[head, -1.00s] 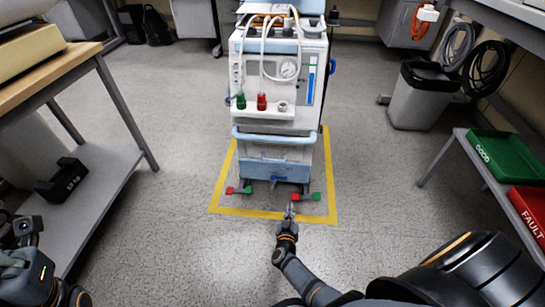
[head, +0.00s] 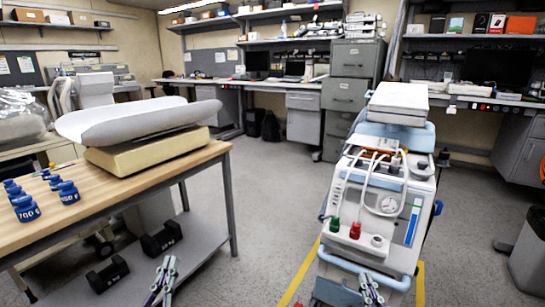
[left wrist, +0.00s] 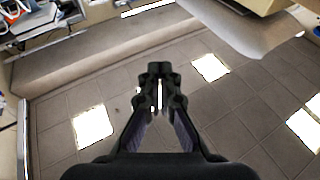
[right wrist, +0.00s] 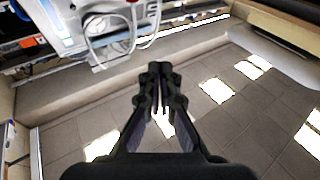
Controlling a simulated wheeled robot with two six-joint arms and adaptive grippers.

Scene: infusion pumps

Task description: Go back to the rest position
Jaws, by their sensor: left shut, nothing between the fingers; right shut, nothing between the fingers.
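My left gripper (head: 165,275) is shut and empty at the bottom of the head view, in front of the lower shelf of the wooden-topped bench. My right gripper (head: 370,287) is shut and empty, in front of the lower part of the white and blue pump cart (head: 385,200). In the left wrist view the left fingers (left wrist: 159,75) are together, with ceiling tiles and bright light panels behind them. In the right wrist view the right fingers (right wrist: 158,75) are also together, before the ceiling. Neither gripper visibly touches anything.
The bench (head: 140,183) at left carries a baby scale (head: 140,120) and several blue weights (head: 68,193). Yellow floor tape (head: 300,272) surrounds the cart. A grey bin (head: 528,255) stands at right. Floor between bench and cart is clear.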

